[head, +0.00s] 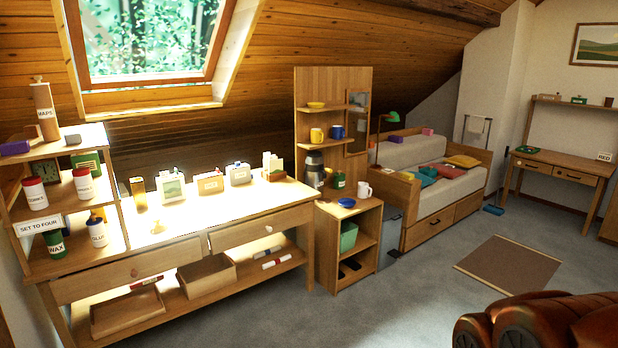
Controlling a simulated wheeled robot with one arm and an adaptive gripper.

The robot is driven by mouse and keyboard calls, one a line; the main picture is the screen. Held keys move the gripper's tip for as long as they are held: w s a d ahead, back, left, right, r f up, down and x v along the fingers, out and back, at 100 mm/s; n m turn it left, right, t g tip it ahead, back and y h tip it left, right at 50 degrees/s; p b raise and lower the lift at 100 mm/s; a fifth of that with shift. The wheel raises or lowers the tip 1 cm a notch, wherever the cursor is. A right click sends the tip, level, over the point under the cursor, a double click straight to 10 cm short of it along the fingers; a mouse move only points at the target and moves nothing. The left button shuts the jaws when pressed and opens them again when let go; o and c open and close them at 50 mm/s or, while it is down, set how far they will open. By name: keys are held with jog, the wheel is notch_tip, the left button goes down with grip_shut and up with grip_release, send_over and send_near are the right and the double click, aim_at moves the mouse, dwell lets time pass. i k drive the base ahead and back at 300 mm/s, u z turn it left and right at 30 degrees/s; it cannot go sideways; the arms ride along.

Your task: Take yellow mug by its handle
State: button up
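The yellow mug (317,135) stands upright on the middle shelf of a tall wooden shelf unit, left of a blue mug (337,132). A small handle seems to be on its right side, but it is too small to tell well. A yellow bowl or dish (316,104) sits on the shelf above it. A white mug (364,190) stands on the lower cabinet top, near a blue dish (346,202). My gripper is not in view.
A long workbench (170,240) with boxes and jars runs along the left. A brown leather armchair (545,322) fills the lower right corner. A bed (440,195) stands right of the shelf unit. Grey carpet (390,305) in front of the shelf unit is clear.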

aim_at(317, 135)
jog(key=z, duration=0.15)
jog(key=i, duration=1.85)
jog(key=u, duration=0.25)
jog(key=i, duration=2)
jog(key=u, duration=0.65)
jog(key=i, duration=0.45)
jog(key=z, duration=0.05)
